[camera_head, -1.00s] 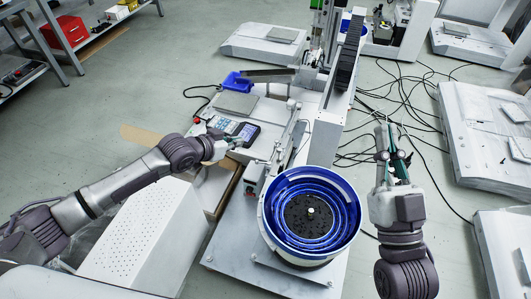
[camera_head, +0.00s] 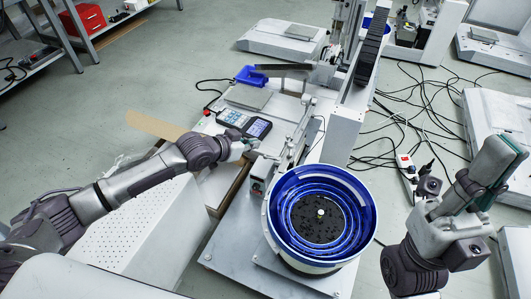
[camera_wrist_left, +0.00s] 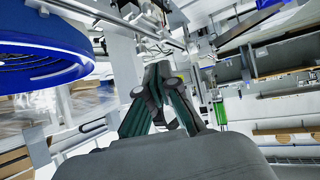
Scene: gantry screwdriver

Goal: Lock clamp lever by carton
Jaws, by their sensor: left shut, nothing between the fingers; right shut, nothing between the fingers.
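The carton (camera_head: 217,207) is a brown open box beside the gantry base, partly hidden by my left arm and a white perforated box. I cannot clearly pick out the clamp lever; small metal parts stand near the carton, around my left gripper's tips. My left gripper (camera_head: 249,147) is shut and empty, just above the carton's far end and close to the keypad unit (camera_head: 243,123). In the left wrist view its fingers (camera_wrist_left: 162,72) come together with nothing between them. My right gripper (camera_head: 505,160) is shut and empty, raised at the far right, apart from the machine.
A blue bowl feeder (camera_head: 363,198) stands on the base plate right of the carton; its rim also shows in the left wrist view (camera_wrist_left: 45,45). The tall gantry rail (camera_head: 372,48) rises behind. Loose black cables (camera_head: 415,118) lie on the floor at right.

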